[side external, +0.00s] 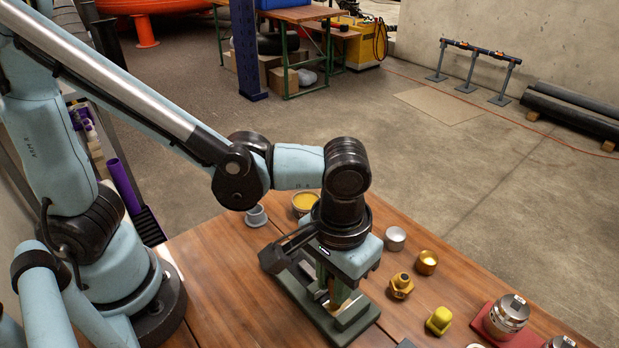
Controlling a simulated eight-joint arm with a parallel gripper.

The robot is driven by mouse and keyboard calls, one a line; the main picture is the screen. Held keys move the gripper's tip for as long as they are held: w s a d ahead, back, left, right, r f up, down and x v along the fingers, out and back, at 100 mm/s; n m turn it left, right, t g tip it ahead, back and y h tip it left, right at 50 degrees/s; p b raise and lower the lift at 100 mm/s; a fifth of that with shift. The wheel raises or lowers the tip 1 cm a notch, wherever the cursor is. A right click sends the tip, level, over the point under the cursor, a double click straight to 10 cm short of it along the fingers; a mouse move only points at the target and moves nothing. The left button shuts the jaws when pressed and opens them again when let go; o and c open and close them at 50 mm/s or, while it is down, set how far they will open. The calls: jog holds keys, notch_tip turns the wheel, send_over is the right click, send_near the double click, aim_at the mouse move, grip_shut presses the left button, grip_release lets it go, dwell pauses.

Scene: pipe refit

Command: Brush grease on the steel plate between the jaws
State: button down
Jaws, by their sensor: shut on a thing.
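My gripper (338,290) points down over the vise (352,319) on the wooden bench, shut on what looks like the brush (334,287). Only a small yellowish-brown part of the brush shows between the fingers, low at the vise jaws. The steel plate cannot be made out; my gripper and the vise hide the gap between the jaws. Whether the brush touches the plate cannot be told. A round pot with yellow grease (304,201) stands on the bench behind my gripper, partly covered by my arm.
A grey flanged cup (255,215) stands left of the pot. Right of the vise are a silver cap (395,238), a brass cap (427,262), a brass hex fitting (401,285) and a yellow piece (438,320). A steel coupling (506,315) sits on a red mat near the right edge.

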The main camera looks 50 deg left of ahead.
jog(key=w, duration=0.4)
jog(key=shift+w+r, duration=0.15)
jog(key=shift+w, duration=0.05)
notch_tip(320, 180, up, 8)
dwell(0.5)
jog(key=shift+s, duration=0.1)
dwell(0.5)
